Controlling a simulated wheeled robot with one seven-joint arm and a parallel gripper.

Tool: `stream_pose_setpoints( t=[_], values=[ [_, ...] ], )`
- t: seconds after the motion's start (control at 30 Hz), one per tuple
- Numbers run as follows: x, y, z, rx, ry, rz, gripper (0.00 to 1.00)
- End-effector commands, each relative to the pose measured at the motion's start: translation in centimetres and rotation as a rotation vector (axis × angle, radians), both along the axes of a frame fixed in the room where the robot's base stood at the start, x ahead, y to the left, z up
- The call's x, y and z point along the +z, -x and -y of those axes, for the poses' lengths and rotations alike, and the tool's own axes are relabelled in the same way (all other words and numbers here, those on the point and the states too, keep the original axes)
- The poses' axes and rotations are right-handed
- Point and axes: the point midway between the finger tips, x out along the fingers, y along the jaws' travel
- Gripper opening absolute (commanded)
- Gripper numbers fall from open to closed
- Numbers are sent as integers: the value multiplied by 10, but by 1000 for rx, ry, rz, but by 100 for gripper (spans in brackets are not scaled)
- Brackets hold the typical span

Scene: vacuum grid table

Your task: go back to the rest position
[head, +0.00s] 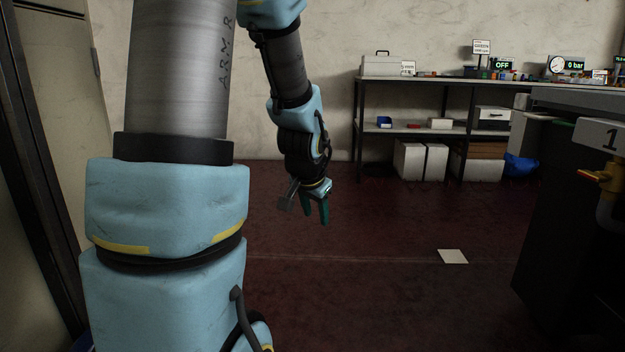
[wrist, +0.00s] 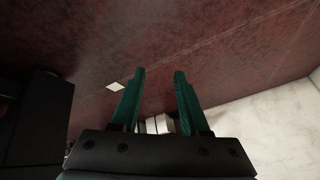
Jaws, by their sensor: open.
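My gripper (head: 315,212) hangs in the middle of the head view, fingers pointing down, above the dark red floor and clear of the tables. In the wrist view my gripper (wrist: 158,98) shows two green fingers set apart. It is open, and nothing is between the fingertips. My arm fills the left part of the head view and hides what lies behind it.
A shelf table (head: 440,76) stands along the back wall with boxes and gauges. A dark bench (head: 562,200) with a "1" label is at the right. A pale square (head: 453,256) lies on the floor. A door (head: 50,130) is at the left. The middle floor is free.

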Motion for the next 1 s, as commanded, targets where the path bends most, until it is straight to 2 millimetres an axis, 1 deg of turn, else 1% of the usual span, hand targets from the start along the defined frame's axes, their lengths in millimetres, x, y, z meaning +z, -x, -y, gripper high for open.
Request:
stream_pose_setpoints(
  t=[0.03, 0.07, 0.1, 0.17, 0.2, 0.27, 0.3, 0.33, 0.4, 0.57, 0.67, 0.7, 0.97, 1.0],
  values=[
    [-1, 22, -20, 95, 14, -66, 45],
    [-4, 35, -29, 149, 22, -107, 45],
    [-7, 53, -40, 221, 33, -160, 45],
    [-11, 79, -54, 325, 51, -237, 45],
    [-12, 97, -62, 389, 62, -286, 45],
    [-14, 124, -71, 487, 81, -359, 45],
    [-15, 142, -76, 551, 92, -407, 45],
    [0, 139, -75, 544, 92, -404, 45],
    [19, 137, -74, 536, 89, -400, 45],
    [57, 136, -73, 532, 89, -398, 45],
    [87, 136, -73, 530, 87, -396, 45],
    [100, 136, -73, 530, 87, -396, 45],
    [184, 135, -73, 528, 87, -395, 45],
    [197, 135, -73, 528, 87, -395, 45]
  ],
)
